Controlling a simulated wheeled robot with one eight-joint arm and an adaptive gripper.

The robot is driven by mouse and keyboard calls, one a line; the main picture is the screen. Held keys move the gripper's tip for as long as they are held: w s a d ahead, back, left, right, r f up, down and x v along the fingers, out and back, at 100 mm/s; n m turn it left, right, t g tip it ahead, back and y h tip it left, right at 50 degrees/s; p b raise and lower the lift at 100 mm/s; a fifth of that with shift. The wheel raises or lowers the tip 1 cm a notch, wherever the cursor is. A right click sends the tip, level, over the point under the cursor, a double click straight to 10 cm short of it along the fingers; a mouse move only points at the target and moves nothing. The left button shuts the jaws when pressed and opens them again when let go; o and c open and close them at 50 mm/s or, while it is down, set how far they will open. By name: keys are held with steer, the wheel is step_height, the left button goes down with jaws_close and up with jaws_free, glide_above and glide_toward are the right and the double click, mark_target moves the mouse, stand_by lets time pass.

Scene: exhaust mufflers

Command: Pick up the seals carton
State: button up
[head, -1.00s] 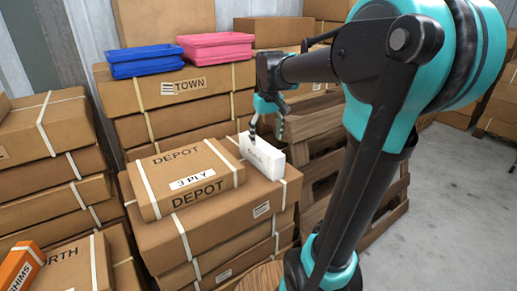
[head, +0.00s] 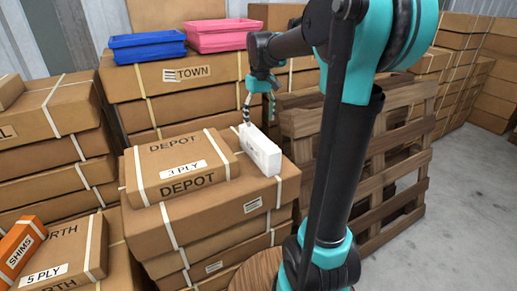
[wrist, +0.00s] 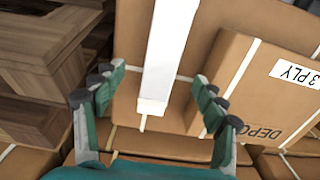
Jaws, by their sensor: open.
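A narrow white carton (head: 262,151) stands on a large brown box at the centre of the head view, beside the flatter DEPOT box. I take it as the seals carton; its print is too small to read. In the wrist view the white carton (wrist: 168,50) runs lengthwise up the picture between the two fingers. My gripper (head: 259,108) is above the carton's far end. In the wrist view my gripper (wrist: 157,84) is open, with a clear gap on both sides of the carton. I cannot tell the remaining height exactly.
The DEPOT 3 PLY box (head: 181,163) lies close left of the carton. Blue (head: 147,46) and pink (head: 216,35) trays sit on the stack behind. A wooden pallet stack (head: 385,165) stands at right. An orange SHIMS box (head: 20,247) is at lower left. Grey floor lies far right.

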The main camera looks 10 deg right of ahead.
mark_target(259, 136)
steer(key=shift+a+f, duration=0.15)
steer(key=shift+f, duration=2)
steer(key=shift+a+f, duration=0.1)
steer(key=shift+f, duration=2)
steer(key=c, duration=1.5)
steer(key=shift+r, duration=0.1)
